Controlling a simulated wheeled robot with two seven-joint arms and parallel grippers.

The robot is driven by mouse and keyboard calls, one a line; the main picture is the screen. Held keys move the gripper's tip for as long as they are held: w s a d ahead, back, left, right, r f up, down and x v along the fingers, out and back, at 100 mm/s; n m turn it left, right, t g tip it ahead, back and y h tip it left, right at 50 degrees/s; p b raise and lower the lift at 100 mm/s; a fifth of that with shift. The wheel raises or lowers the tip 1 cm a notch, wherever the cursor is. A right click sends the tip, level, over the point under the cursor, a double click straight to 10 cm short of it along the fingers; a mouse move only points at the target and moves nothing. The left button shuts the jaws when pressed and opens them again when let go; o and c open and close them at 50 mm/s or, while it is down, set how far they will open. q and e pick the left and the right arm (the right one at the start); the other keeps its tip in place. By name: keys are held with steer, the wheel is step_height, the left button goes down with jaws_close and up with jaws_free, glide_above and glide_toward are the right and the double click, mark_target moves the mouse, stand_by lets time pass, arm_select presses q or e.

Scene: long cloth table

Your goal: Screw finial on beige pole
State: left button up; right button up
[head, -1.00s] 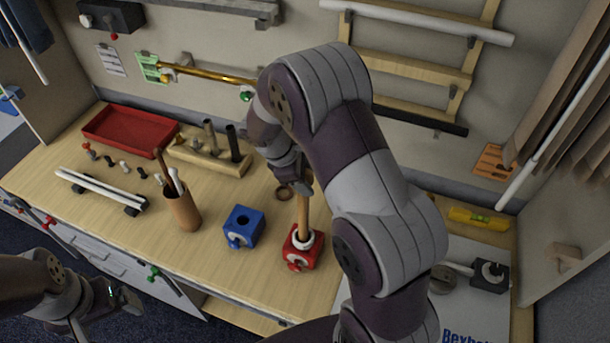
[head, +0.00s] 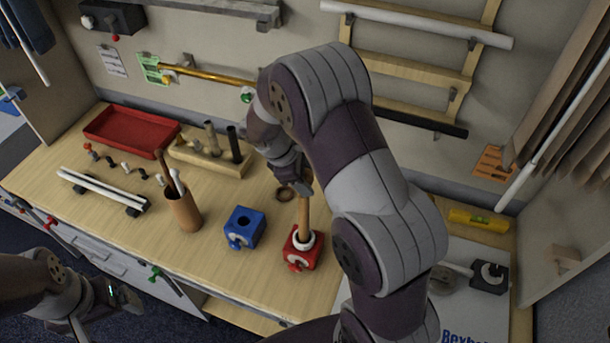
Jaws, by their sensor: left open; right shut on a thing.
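A beige pole (head: 304,216) stands upright in the red block (head: 303,252), with a white ring around its foot. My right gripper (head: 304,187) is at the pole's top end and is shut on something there. My own wrist hides the top, so I cannot tell whether it grips the pole or a finial. My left gripper (head: 128,302) is open and empty in front of the table at the lower left.
A blue block (head: 243,227) with an empty hole stands left of the red one. A brown cup (head: 183,211) holds rods. A red tray (head: 131,128), a wooden holder (head: 210,153) and white rods on a rack (head: 103,189) lie further left.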

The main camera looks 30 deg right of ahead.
steer(key=shift+f+b, duration=0.5)
steer(key=shift+f, duration=0.3)
stand_by(0.6)
steer(key=o, duration=1.1)
